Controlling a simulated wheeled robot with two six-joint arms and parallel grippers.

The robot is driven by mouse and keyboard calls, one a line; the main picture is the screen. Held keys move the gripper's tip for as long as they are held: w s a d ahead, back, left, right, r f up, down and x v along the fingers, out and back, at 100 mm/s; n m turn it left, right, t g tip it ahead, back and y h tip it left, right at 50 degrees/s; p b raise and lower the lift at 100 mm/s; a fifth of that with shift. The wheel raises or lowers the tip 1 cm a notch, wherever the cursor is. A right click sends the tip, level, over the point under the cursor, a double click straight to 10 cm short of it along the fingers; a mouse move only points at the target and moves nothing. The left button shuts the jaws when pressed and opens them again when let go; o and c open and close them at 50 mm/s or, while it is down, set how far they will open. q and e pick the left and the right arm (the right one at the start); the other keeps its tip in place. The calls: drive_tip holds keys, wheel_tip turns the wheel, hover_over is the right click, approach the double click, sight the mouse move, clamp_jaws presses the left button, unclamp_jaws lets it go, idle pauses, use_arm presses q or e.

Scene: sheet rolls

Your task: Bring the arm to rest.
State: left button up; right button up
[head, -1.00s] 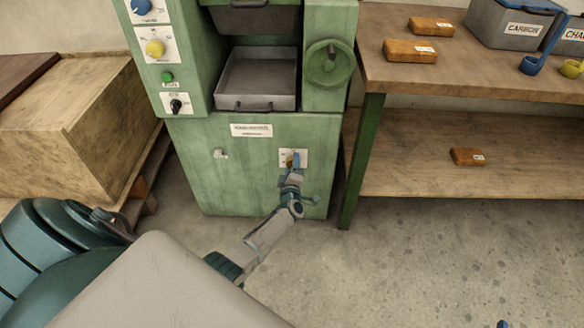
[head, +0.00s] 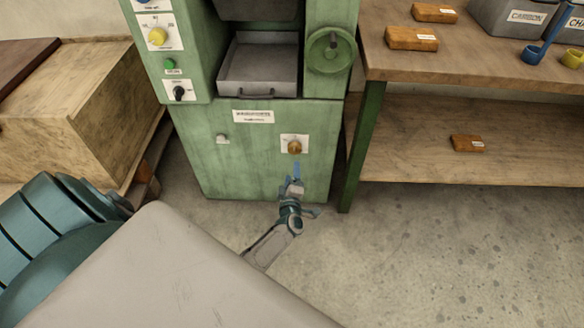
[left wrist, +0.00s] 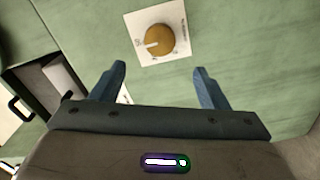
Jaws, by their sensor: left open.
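My left gripper (head: 292,178) is in front of the lower panel of the green machine (head: 255,172), just below an orange-brown knob (head: 294,147) on a white plate. In the left wrist view the gripper (left wrist: 158,84) shows two blue fingers spread apart with nothing between them. The knob (left wrist: 157,40) lies beyond the fingertips there, apart from them. My right gripper is not in view.
A wooden workbench (head: 470,68) with a lower shelf stands to the right, with orange-brown blocks (head: 412,38) on it. A large wooden box (head: 75,110) is at the left. The concrete floor (head: 420,260) at the right front is clear.

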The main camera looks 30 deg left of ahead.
use_arm(q)
drive_tip(key=shift+s+d, duration=0.1)
idle(0.5)
